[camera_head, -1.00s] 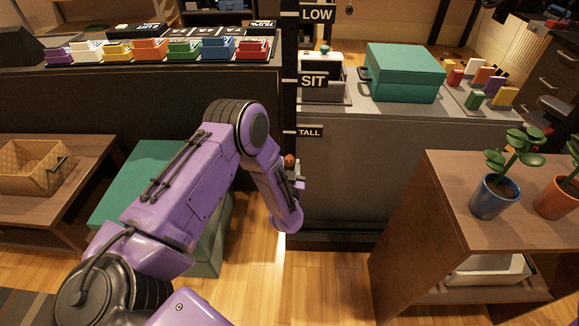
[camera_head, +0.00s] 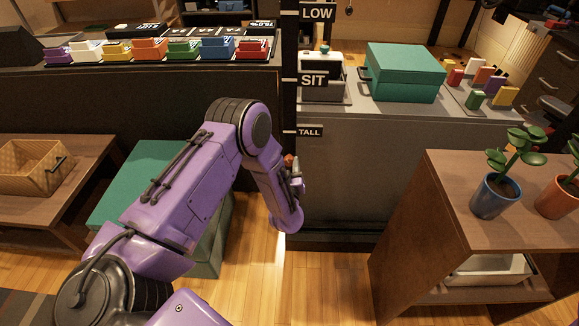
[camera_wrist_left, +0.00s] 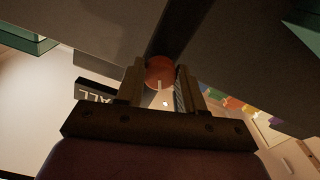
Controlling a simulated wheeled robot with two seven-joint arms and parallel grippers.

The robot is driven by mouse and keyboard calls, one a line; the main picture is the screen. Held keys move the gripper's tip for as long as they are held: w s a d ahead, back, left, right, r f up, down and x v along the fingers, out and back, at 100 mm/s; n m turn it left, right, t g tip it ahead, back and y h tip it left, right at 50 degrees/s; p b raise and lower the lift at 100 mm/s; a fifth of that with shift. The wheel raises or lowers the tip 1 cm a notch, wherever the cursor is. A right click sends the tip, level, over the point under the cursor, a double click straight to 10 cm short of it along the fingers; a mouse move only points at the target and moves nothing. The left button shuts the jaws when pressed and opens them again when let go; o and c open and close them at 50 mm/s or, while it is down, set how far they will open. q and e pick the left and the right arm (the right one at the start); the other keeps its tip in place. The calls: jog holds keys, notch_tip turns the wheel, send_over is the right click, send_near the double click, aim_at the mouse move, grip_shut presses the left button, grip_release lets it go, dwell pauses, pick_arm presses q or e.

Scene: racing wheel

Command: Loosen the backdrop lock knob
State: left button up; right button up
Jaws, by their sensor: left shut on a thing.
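The backdrop lock knob is a round orange-red knob (camera_wrist_left: 160,71) with a pale line on its face, on a dark upright post. In the left wrist view it sits between the two fingers of my left gripper (camera_wrist_left: 161,88), which is shut on it. In the head view only a small red bit of the knob (camera_head: 288,159) shows beside my left gripper (camera_head: 294,172), just below the TALL label (camera_head: 309,132). The purple left forearm and wrist hide much of the area below. My right gripper is not in view.
The post (camera_head: 289,60) also carries SIT (camera_head: 312,81) and LOW labels. A teal box (camera_head: 404,73) stands on the grey counter at right. A wooden shelf (camera_head: 430,215) holds potted plants (camera_head: 495,196). A green box (camera_head: 140,165) stands behind my arm. Floor between is clear.

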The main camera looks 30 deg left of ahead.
pick_arm(q)
jog(key=n, duration=0.5)
jog(key=shift+d+n+b, duration=0.1)
jog(key=shift+n+b, duration=0.2)
jog(key=shift+b, duration=0.05)
jog(key=n, duration=0.4)
jog(key=shift+n+b, duration=0.4)
jog(key=shift+n, duration=0.3)
jog(key=o, duration=1)
jog(key=shift+o, duration=0.2)
jog(key=v, duration=1)
jog(key=shift+s, duration=0.2)
jog(key=shift+d, duration=0.15)
